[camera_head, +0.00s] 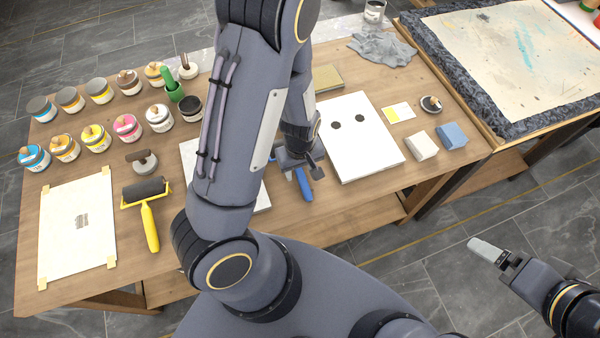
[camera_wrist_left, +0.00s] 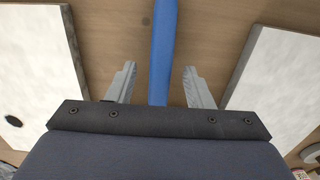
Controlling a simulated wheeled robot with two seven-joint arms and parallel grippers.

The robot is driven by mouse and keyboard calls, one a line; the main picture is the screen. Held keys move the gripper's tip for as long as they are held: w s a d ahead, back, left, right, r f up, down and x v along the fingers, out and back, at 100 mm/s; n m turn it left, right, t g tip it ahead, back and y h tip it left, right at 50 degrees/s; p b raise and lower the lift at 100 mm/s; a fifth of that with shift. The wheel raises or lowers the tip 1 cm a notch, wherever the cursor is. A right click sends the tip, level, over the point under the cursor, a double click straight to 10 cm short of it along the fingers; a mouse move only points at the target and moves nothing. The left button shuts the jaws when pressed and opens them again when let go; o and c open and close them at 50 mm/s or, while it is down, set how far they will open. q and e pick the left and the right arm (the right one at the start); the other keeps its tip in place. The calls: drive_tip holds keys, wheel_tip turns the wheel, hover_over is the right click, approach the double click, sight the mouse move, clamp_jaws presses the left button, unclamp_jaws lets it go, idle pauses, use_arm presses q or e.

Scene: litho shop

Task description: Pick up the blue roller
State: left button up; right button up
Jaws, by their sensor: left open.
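The blue roller's handle (camera_head: 304,184) shows on the wooden table below my left gripper, between two pale slabs; my arm hides the rest of the roller in the head view. In the left wrist view the blue handle (camera_wrist_left: 163,45) runs up and down the picture, between the two fingers of my left gripper (camera_wrist_left: 161,84). These fingers are open, with a gap on each side of the handle. My left gripper also shows in the head view (camera_head: 301,165). My right gripper (camera_head: 490,252) is off the table at the right, over the floor; its finger gap is not clear.
A white slab with two dark spots (camera_head: 375,150) lies right of the handle; another pale slab (camera_head: 194,158) lies left, partly behind my arm. A yellow-handled roller (camera_head: 150,225), several paint jars (camera_head: 126,127) and two blocks (camera_head: 422,146) are also on the table.

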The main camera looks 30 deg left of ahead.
use_arm(q)
drive_tip(key=shift+f, duration=0.3)
clamp_jaws()
drive_tip(key=shift+r, duration=0.15)
